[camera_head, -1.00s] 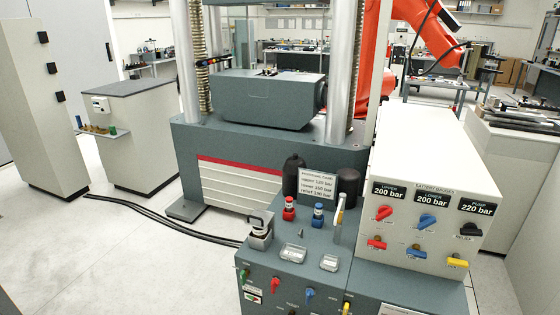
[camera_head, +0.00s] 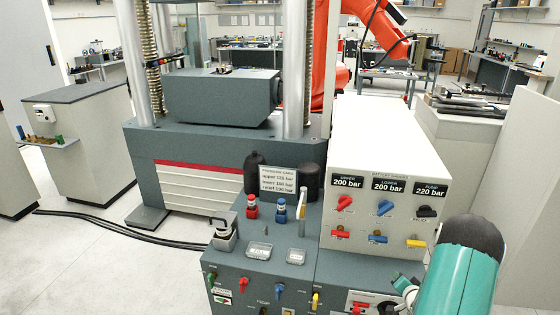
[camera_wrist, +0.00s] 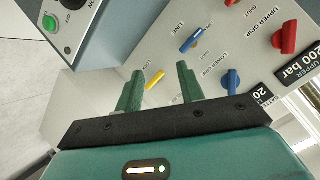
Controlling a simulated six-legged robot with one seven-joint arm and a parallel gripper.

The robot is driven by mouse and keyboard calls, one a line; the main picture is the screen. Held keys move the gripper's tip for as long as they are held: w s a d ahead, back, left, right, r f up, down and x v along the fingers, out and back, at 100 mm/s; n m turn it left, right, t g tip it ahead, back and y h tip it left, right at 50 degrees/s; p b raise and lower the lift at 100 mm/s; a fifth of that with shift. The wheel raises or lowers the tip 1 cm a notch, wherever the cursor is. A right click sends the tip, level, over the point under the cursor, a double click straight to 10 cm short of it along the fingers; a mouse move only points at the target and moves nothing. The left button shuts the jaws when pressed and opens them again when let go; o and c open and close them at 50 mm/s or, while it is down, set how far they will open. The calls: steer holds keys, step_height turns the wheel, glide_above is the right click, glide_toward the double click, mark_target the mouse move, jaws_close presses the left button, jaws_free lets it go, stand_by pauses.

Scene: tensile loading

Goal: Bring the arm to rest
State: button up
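My arm shows as a teal and black link at the lower right of the head view, in front of the console. My gripper (camera_wrist: 158,92) is in the wrist view, with two green fingers standing apart and nothing between them. In the head view only a small part of its green end shows near the arm. Beyond the fingers in the wrist view is the gauge panel, with a yellow lever (camera_wrist: 156,80), blue levers (camera_wrist: 191,42) and a red lever (camera_wrist: 285,37). No contact between the fingers and the panel can be made out.
The gauge box (camera_head: 392,140) and the grey console (camera_head: 262,272) stand close in front. The load frame (camera_head: 195,150) is behind them, with an orange robot arm (camera_head: 370,40) beyond. Black hoses (camera_head: 110,228) cross the floor at left, where the floor (camera_head: 80,270) is otherwise open.

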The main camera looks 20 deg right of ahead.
steer(key=w+a+r+n+g, duration=0.1)
steer(key=w+a+r+n, duration=0.15)
steer(key=a+r, duration=0.45)
steer(key=w+a+r+n+g, duration=0.1)
steer(key=w+a+r, duration=0.25)
steer(key=r, duration=0.65)
steer(key=s+a+r+n+y, duration=0.1)
steer(key=s+a+r+n, duration=0.1)
steer(key=a+r, duration=0.9)
steer(key=s+a+r+n+g+y, duration=0.1)
steer(key=s+a+r+n+y, duration=0.1)
steer(key=s+a, duration=0.9)
steer(key=s+a+r+n+g+y, duration=0.2)
steer(key=s+a+r+n, duration=0.3)
steer(key=s+a, duration=0.6)
step_height(320, 180, up, 2)
steer(key=shift+s+a+r+g, duration=0.2)
steer(key=shift+a+r+g, duration=0.1)
steer(key=shift+a, duration=0.9)
